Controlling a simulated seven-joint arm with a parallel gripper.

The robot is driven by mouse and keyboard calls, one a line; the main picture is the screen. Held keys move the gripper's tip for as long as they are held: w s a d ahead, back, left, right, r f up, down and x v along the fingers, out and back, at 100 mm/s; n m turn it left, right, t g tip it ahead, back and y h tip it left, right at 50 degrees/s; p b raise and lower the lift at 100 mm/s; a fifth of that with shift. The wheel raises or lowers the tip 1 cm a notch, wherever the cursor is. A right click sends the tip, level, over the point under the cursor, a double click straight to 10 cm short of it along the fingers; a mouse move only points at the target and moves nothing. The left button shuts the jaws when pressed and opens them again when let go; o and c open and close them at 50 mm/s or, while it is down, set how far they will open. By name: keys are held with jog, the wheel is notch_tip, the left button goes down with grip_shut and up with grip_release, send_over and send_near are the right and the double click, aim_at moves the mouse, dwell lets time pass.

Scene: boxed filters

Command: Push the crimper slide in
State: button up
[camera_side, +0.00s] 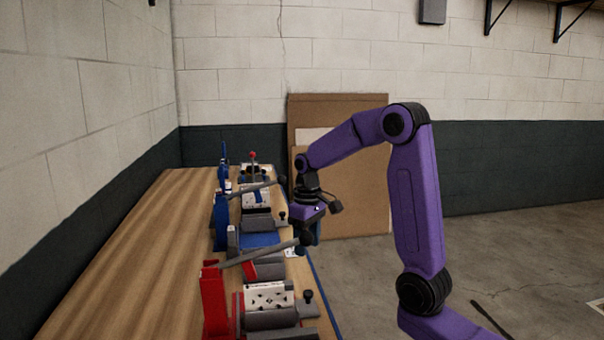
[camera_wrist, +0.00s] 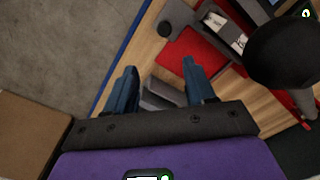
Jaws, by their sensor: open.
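Two crimper stations stand on the wooden bench in the side view: a red one (camera_side: 213,303) in front and a blue one (camera_side: 220,220) behind it. Each has a grey slide with a black knob on its right side, the red station's knob (camera_side: 309,294) and the blue station's knob (camera_side: 282,215). I cannot tell which one is meant. My gripper (camera_side: 307,238) hangs over the bench's right edge, beside the blue station. In the wrist view my gripper (camera_wrist: 160,82) is open, its blue fingers apart, with a grey part (camera_wrist: 165,92) below and between them, not visibly held.
Long grey levers (camera_side: 260,253) reach right from the stations, close to my gripper. In the wrist view a large black lever knob (camera_wrist: 285,50) is near on the right, and a smaller black knob (camera_wrist: 165,29) lies ahead. Floor (camera_wrist: 60,45) is open beyond the blue bench edge.

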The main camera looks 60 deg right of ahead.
jog(key=w+d+r, duration=0.2)
jog(key=r, duration=0.5)
jog(key=w+d+r, duration=0.2)
jog(key=r, duration=0.6)
jog(key=shift+w+d+r, duration=0.3)
jog(key=shift+w+d, duration=0.05)
jog(key=shift+w, duration=0.05)
jog(key=shift+a, duration=0.1)
jog(key=s+a+f+n, duration=0.3)
jog(key=s+a+f, duration=0.15)
jog(key=a, duration=0.55)
jog(key=s+a+f+n, duration=0.3)
jog(key=s+a, duration=0.2)
jog(key=a, duration=0.5)
jog(key=s+a+f+n, duration=0.1)
jog(key=s+f+n, duration=0.2)
jog(key=s, duration=0.8)
jog(key=s+a+f+n, duration=0.2)
jog(key=s+f, duration=0.4)
jog(key=s, duration=0.4)
jog(key=shift+s+a+f+n, duration=0.15)
jog(key=shift+s+f+n, duration=0.25)
jog(key=shift+n, duration=0.4)
